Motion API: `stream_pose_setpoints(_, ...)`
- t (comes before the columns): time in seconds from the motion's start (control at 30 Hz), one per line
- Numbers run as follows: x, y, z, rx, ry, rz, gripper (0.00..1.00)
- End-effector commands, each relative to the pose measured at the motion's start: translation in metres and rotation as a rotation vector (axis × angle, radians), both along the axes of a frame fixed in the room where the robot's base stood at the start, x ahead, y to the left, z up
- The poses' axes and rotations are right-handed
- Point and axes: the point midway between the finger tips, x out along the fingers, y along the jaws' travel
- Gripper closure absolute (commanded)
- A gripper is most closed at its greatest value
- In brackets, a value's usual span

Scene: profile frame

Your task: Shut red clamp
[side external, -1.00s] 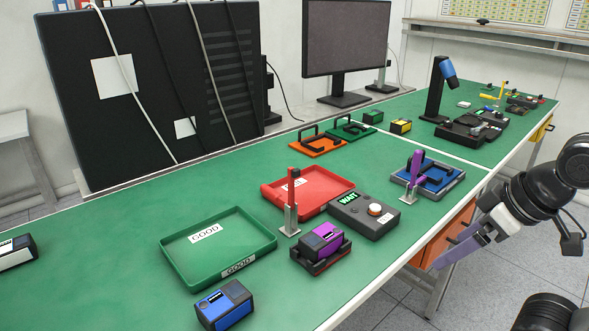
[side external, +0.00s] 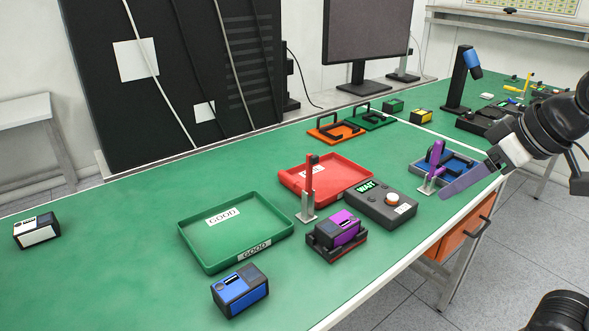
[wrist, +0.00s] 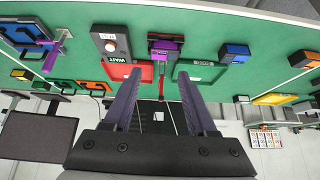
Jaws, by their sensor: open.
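A purple-and-black block (side external: 338,229) sits in a dark, red-edged holder (side external: 336,250) beside the clamp. My gripper (side external: 446,194) is at the table's right edge, near the purple clamp, well apart from the red clamp. In the wrist view my gripper (wrist: 160,76) has two purple fingers spread with nothing between them.
A purple clamp (side external: 434,167) stands by a blue holder (side external: 462,162). A control box (side external: 380,208) marked WAIT, a red tray (side external: 350,166) and a green tray (side external: 190,240) marked GOOD lie nearby. A blue block (side external: 240,291) is at the front. The table's left part is mostly clear.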

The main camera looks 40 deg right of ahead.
Motion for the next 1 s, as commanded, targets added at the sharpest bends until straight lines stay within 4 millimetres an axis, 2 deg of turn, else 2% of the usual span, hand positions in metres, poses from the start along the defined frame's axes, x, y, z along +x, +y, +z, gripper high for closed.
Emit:
stream_pose_setpoints(0.03,0.022,0.0,0.018,0.0,-0.006,-0.001,0.43)
stream_pose_setpoints(0.1,0.052,0.001,0.038,0.002,-0.012,-0.001,0.43)
stream_pose_setpoints(0.2,0.096,0.002,0.06,0.002,-0.013,-0.002,0.43)
stream_pose_setpoints(0.33,0.155,0.004,0.075,0.004,-0.007,-0.002,0.43)
stream_pose_setpoints(0.47,0.214,0.007,0.075,0.003,0.01,-0.001,0.43)
stream_pose_setpoints(0.57,0.258,0.009,0.065,0.003,0.029,0.0,0.43)
stream_pose_setpoints(0.67,0.299,0.012,0.045,0.002,0.056,0.002,0.43)
stream_pose_setpoints(0.8,0.344,0.016,0.007,-0.001,0.101,0.007,0.43)
stream_pose_setpoints(0.9,0.362,0.018,-0.021,-0.002,0.138,0.01,0.43)
stream_pose_setpoints(1.0,0.368,0.02,-0.044,-0.004,0.178,0.012,0.43)
